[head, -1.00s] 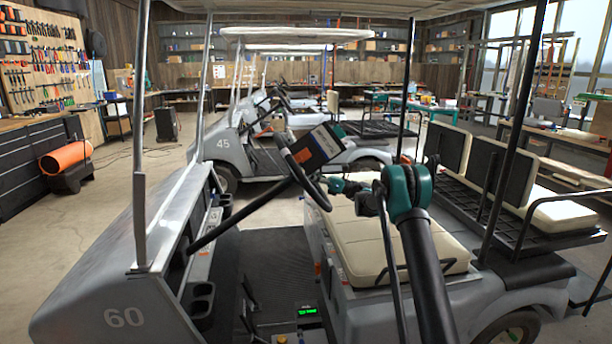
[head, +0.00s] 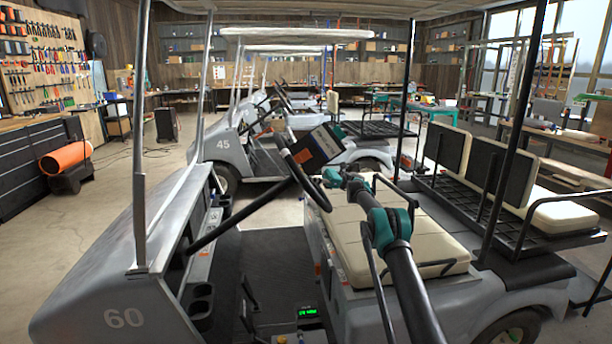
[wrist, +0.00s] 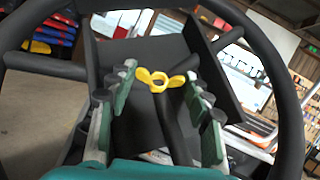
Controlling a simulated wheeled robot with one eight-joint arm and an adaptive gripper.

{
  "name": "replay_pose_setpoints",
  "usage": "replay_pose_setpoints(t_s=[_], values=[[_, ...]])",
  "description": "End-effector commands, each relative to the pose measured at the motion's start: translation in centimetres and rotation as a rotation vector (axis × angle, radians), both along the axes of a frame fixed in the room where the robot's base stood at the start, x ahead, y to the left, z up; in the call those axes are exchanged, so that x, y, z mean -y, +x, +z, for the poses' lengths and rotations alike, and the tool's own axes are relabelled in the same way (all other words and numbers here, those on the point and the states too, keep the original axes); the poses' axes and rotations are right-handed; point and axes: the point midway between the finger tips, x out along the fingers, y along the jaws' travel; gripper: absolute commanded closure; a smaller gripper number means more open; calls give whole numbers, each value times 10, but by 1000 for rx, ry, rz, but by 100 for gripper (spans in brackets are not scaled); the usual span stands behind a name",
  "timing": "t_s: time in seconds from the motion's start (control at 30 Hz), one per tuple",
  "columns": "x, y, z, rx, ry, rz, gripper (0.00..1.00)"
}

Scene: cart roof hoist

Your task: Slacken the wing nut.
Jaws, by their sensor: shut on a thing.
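The yellow wing nut (wrist: 146,76) shows in the middle of the wrist view, on a dark post in front of a dark panel. In the head view my gripper (head: 334,177) is small, at the right side of the steering wheel (head: 318,196), and the wing nut cannot be made out. The black wheel rim arches around the fingers in the wrist view.
A green-lit display (head: 308,312) is on the cart floor. Cart 45 (head: 222,144) stands behind.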

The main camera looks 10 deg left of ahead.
Motion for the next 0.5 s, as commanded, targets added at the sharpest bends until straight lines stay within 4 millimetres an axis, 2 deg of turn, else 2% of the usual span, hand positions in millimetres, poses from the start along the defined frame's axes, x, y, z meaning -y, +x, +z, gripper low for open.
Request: replay_pose_setpoints(t_s=[0.47, 0.5], values=[[0, -1, -1, 8, 2, 9, 79], [0, -1, -1, 8, 2, 9, 49]])
